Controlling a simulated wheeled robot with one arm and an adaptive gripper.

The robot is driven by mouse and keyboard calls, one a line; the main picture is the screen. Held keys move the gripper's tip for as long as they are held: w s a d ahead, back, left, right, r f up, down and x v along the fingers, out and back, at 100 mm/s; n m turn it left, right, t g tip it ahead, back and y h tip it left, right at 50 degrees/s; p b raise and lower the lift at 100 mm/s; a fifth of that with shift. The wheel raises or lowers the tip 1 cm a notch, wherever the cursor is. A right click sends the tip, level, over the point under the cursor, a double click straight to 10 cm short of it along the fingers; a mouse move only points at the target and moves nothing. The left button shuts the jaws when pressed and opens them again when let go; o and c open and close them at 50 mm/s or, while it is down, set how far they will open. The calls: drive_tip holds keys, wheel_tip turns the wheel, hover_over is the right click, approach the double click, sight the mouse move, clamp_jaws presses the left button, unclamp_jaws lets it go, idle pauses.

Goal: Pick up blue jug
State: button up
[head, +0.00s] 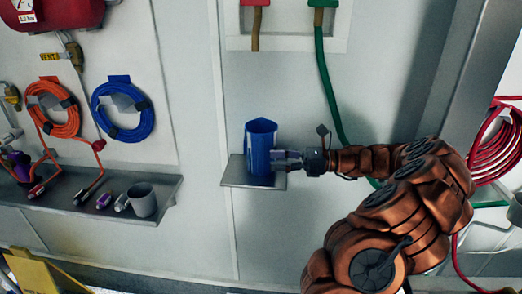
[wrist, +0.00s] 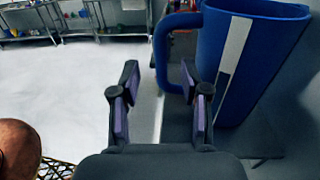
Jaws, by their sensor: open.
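The blue jug (head: 260,148) stands upright on a small grey wall shelf (head: 237,173) in the head view. My gripper (head: 281,160) reaches it from the right, with its fingers at the jug's lower right side. In the wrist view, the jug (wrist: 250,60) fills the upper right, with a white strip down its side and its handle (wrist: 161,55) to the left. My gripper (wrist: 158,78) is open and empty. The handle appears between the two fingers, and the right finger overlaps the handle's opening. I cannot tell whether either finger touches the jug.
A longer shelf (head: 75,203) at left holds a grey mug (head: 142,199) and small fittings. Orange (head: 55,108) and blue (head: 122,111) hose coils hang above it. A green hose (head: 328,80) runs down the wall behind my arm. A yellow object (head: 40,273) sits at bottom left.

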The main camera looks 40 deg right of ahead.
sight(261, 175)
drive_tip(key=p+x, duration=0.1)
drive_tip(key=x, duration=0.3)
drive_tip(key=shift+r+p, duration=0.2)
drive_tip(key=shift+p, duration=0.15)
drive_tip(key=shift+w+a+f, duration=0.1)
drive_tip(key=shift+w+a, duration=0.25)
drive_tip(key=shift+a, duration=0.05)
clamp_jaws()
